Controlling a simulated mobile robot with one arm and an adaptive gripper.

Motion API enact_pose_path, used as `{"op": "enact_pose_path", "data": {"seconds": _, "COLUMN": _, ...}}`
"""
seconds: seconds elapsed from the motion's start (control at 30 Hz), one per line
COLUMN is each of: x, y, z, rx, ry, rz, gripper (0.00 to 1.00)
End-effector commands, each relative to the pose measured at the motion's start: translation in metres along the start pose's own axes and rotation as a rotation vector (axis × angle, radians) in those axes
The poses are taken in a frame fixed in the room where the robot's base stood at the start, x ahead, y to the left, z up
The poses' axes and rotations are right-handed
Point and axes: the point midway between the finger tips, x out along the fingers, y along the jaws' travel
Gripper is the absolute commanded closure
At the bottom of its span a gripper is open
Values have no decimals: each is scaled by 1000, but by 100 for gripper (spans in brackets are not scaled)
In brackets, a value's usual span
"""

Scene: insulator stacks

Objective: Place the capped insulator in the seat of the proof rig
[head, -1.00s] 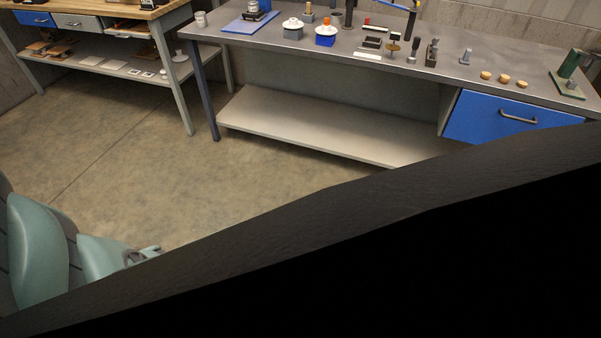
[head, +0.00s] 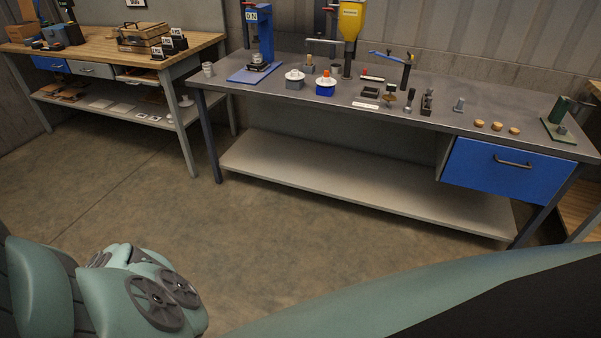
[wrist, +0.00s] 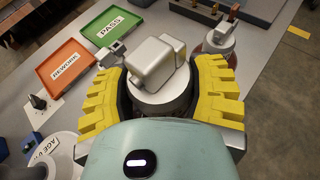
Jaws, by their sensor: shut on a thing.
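In the wrist view, my gripper (wrist: 163,92) has its yellow-padded fingers closed on both sides of a capped insulator (wrist: 155,62). Its silver metal cap faces the camera, and its lower body is hidden under the cap and gripper. A second capped piece with a reddish-brown body (wrist: 219,42) stands to the right, apart from my fingers. In the head view my gripper and the held piece do not show. A blue upright press-like stand (head: 262,35) with a plate marked "DN" stands on the far bench; I cannot tell whether it is the proof rig.
In the wrist view, a green PASS tray (wrist: 113,26) and an orange REWORK tray (wrist: 66,65) lie on the grey bench. In the head view, a metal bench (head: 440,113) holds several small tools and two white-topped parts. A wooden bench (head: 90,55) stands left. Floor between is clear.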

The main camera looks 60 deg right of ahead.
Motion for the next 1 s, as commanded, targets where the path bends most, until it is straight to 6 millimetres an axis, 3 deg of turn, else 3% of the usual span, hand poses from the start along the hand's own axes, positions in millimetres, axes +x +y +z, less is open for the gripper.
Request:
{"op": "enact_pose_path", "data": {"seconds": 0.23, "x": -7, "y": 1, "z": 19, "rx": -4, "ry": -5, "rz": 3, "gripper": 85}}
{"op": "enact_pose_path", "data": {"seconds": 0.57, "x": -39, "y": 0, "z": 96, "rx": -4, "ry": -5, "rz": -1, "gripper": 85}}
{"op": "enact_pose_path", "data": {"seconds": 1.0, "x": -56, "y": 0, "z": 137, "rx": -1, "ry": -4, "rz": -1, "gripper": 85}}
